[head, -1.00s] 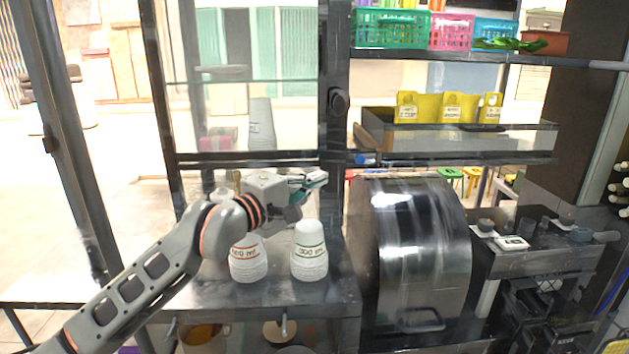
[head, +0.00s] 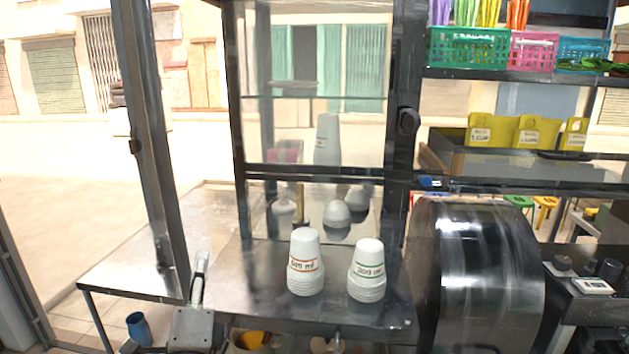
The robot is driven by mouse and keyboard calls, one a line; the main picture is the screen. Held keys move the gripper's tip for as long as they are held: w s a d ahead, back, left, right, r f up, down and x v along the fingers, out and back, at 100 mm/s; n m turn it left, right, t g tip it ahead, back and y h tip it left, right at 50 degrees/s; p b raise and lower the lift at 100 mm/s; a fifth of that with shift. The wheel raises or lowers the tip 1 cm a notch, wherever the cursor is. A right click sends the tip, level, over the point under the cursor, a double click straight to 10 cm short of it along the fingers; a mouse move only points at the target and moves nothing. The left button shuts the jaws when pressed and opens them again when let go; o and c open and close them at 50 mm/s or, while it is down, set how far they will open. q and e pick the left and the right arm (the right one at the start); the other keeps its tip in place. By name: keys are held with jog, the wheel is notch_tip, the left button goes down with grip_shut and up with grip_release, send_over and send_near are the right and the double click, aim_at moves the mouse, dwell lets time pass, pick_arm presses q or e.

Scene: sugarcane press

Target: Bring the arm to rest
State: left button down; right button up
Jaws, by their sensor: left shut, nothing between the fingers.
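My left gripper (head: 203,259) shows small at the lower left of the head view, with its grey body at the bottom edge and its narrow fingers pointing up the picture. The fingers are shut with nothing between them. It shows in front of the metal counter (head: 240,270), left of the two cup stacks and apart from them. Most of my left arm is out of view. My right gripper is not in view.
Two white cup stacks, one with red print (head: 305,265) and one with green print (head: 367,273), stand upright on the counter. A dark metal press housing (head: 485,265) stands to the right. A dark post (head: 150,150) rises at the left. A blue cup (head: 139,327) is low at left.

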pick_arm(q)
jog(key=s+a+f+n+g+y, duration=0.2)
jog(key=s+a+f+n+g, duration=0.3)
jog(key=f, duration=0.4)
jog(key=s+a+f+n+g+y, duration=0.1)
jog(key=s+a+f+n+g, duration=0.3)
jog(key=a+f, duration=0.4)
jog(key=s+a+f+n+g+h, duration=0.1)
jog(key=s+f+n+g, duration=0.15)
jog(key=s+f, duration=0.45)
jog(key=s+a+f+n+g, duration=0.1)
jog(key=s+f+g, duration=0.2)
jog(key=s+f, duration=0.45)
jog(key=d+f+n+t+h, duration=0.3)
jog(key=d+f+h, duration=0.4)
jog(key=d+f, duration=0.5)
jog(key=d, duration=0.4)
jog(key=shift+f+h, duration=0.15)
jog(key=shift+h, duration=0.25)
jog(key=shift+d+t, duration=0.1)
jog(key=shift+t, duration=0.15)
